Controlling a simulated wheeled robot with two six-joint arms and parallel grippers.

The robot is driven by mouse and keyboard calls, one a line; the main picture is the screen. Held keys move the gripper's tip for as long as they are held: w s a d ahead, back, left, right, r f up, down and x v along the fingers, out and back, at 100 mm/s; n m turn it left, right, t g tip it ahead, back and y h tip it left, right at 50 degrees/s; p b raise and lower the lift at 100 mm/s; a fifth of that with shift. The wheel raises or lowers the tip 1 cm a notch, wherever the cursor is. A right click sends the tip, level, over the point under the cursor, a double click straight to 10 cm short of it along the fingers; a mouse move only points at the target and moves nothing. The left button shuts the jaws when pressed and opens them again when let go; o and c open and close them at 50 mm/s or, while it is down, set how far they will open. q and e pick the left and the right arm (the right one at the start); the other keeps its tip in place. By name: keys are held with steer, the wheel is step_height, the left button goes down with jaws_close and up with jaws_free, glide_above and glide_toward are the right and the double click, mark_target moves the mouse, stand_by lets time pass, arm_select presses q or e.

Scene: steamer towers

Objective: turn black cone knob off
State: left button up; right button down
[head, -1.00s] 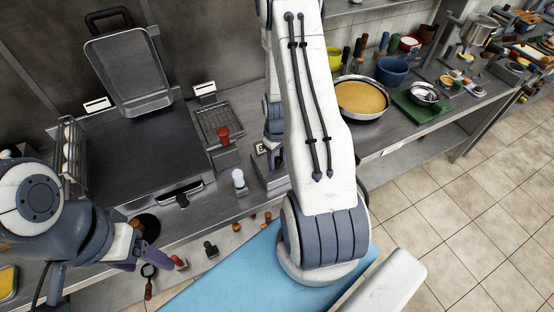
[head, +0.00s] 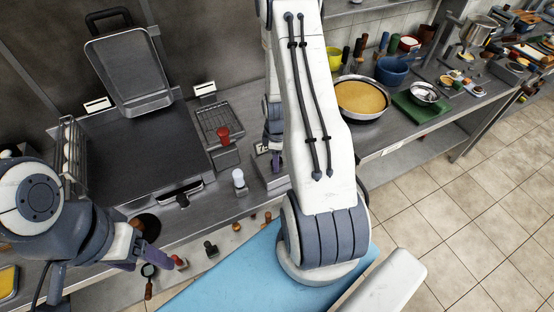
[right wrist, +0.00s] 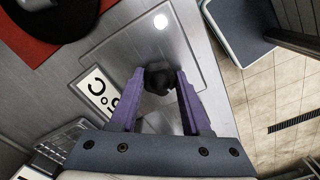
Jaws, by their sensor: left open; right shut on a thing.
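In the right wrist view a black knob (right wrist: 160,78) sits on a grey metal panel, between the purple fingers of my right gripper (right wrist: 159,85). The gripper is shut on it. The knob's cone shape cannot be clearly made out from above. In the head view my right gripper (head: 275,158) is at the grey box behind my right arm, which hides most of it and the knob. My left gripper (head: 140,260) is open and empty at the lower left, by the counter's front edge.
A label with dark marks (right wrist: 98,92) is beside the knob. A flat black griddle (head: 135,145) is further left. A pan (head: 361,98) stands on the right.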

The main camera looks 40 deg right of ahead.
steer(key=shift+s+f, duration=0.1)
steer(key=shift+f, duration=0.05)
steer(key=n, duration=0.7)
steer(key=shift+s+a+f, duration=0.1)
stand_by(0.7)
steer(key=c, duration=0.6)
jaws_free()
steer(key=shift+o, duration=0.2)
steer(key=m, duration=0.5)
steer(key=shift+w, duration=0.2)
steer(key=shift+m, duration=0.5)
